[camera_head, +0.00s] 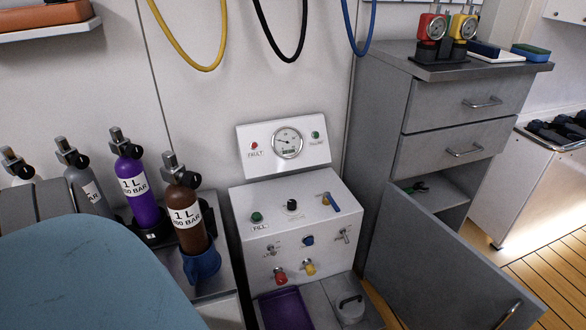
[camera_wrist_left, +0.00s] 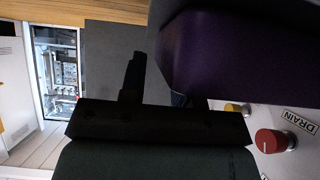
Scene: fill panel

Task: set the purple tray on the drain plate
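The purple tray (camera_head: 285,310) shows at the bottom edge of the head view, in front of the white fill panel, with its near part cut off. It also fills the upper right of the left wrist view (camera_wrist_left: 235,50), close to the camera. The dark left gripper (camera_wrist_left: 155,85) reaches up beside the tray in that view. One finger shows clearly; the other is largely hidden by the tray, so I cannot tell if they grip it. I cannot make out the drain plate; a grey surface (camera_head: 318,300) lies right of the tray. The right gripper is not in view.
The white fill panel (camera_head: 300,205) has several knobs, and a red knob (camera_wrist_left: 272,141) sits near a DRAIN label. A grey lidded item (camera_head: 350,308) stands right of the tray. A cabinet door (camera_head: 440,260) hangs open at right. Several cylinders, including a brown one (camera_head: 187,215), stand left.

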